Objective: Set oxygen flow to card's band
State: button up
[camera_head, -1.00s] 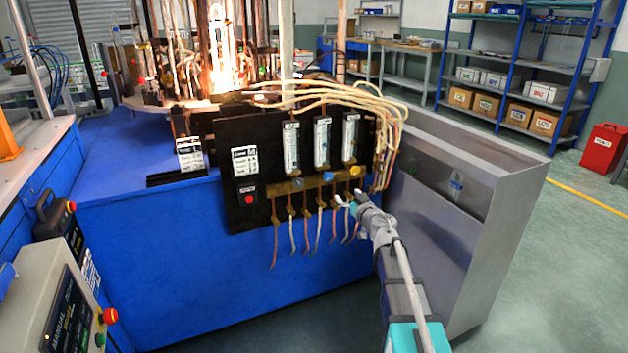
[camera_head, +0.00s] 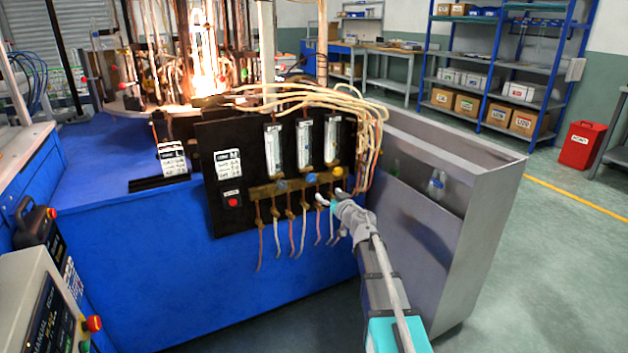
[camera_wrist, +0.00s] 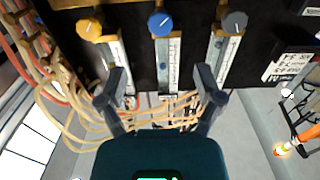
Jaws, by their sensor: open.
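A black panel (camera_head: 242,200) carries three upright flowmeter tubes: left (camera_head: 272,148), middle (camera_head: 303,143) and right (camera_head: 331,138). Below them are a greyish knob (camera_head: 283,187), a blue knob (camera_head: 311,178) and a yellow knob (camera_head: 338,171). The wrist view shows them in reverse order: yellow (camera_wrist: 90,29), blue (camera_wrist: 161,24), grey (camera_wrist: 235,22). A white printed card (camera_head: 228,161) is on the panel's left; its text is unreadable. My gripper (camera_head: 331,199) is open and empty, just below and in front of the yellow knob. In the wrist view its fingers (camera_wrist: 163,90) appear either side of the blue-knobbed tube.
Pale hoses (camera_head: 345,100) loop over the panel's top right. Thin tubes (camera_head: 303,238) hang below it. A grey metal bin (camera_head: 425,235) stands right of my arm. A bright flame (camera_head: 203,80) burns behind the panel. Another card (camera_head: 173,159) stands left of the panel.

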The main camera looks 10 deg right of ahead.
aim_at(313, 180)
jog(key=x, duration=1.2)
jog(key=shift+w, duration=0.15)
jog(key=shift+c, duration=0.2)
jog(key=c, duration=1.1)
jog(key=shift+c, duration=0.2)
jog(key=shift+n, duration=2.9)
jog(key=o, duration=1.2)
